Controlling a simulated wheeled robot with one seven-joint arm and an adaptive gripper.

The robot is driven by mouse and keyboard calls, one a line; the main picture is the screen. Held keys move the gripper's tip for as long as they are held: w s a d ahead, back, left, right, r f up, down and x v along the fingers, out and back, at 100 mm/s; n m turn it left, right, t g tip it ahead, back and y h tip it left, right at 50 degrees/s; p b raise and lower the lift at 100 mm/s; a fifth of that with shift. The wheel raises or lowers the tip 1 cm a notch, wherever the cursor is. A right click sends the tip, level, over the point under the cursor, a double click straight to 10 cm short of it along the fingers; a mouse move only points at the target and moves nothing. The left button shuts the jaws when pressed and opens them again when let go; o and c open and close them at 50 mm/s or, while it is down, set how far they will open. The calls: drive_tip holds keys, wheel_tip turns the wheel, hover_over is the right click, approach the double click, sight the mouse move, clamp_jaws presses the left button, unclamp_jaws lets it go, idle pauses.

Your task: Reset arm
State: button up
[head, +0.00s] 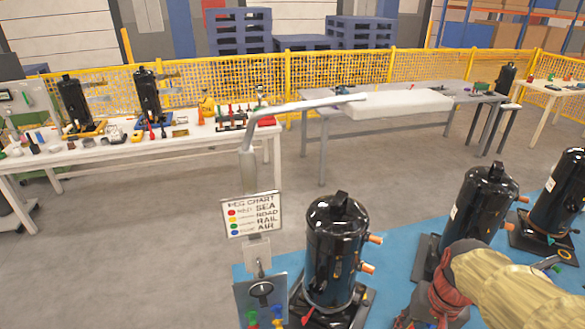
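My arm, in a beige cover, reaches in from the lower right of the head view. Its reddish wrist end and my gripper (438,304) are low over the blue pallet surface (392,257), in front of the black compressors. The fingers are dark and partly cut off by the bottom edge, so whether they are open or shut does not show. A black compressor (334,252) with copper stubs stands upright to the left of my gripper. Another compressor (480,212) stands just behind my arm, and a third (558,198) is at the right edge.
A peg chart sign (252,215) on a post, with a lamp arm (300,104) above, stands left of the compressors. A white workbench (130,152) with parts is at the left, a grey table (335,124) behind. Yellow fencing (215,80) runs across the back. Grey floor between is clear.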

drive_tip(key=s+a+r+n+t, duration=0.2)
drive_tip(key=a+r+n+t, duration=0.2)
drive_tip(key=a+r, duration=0.6)
drive_tip(key=shift+r+n+t+h, duration=0.3)
drive_tip(key=shift+r+n+t, duration=0.1)
drive_tip(key=shift+r+n, duration=0.35)
drive_tip(key=shift+s, duration=0.1)
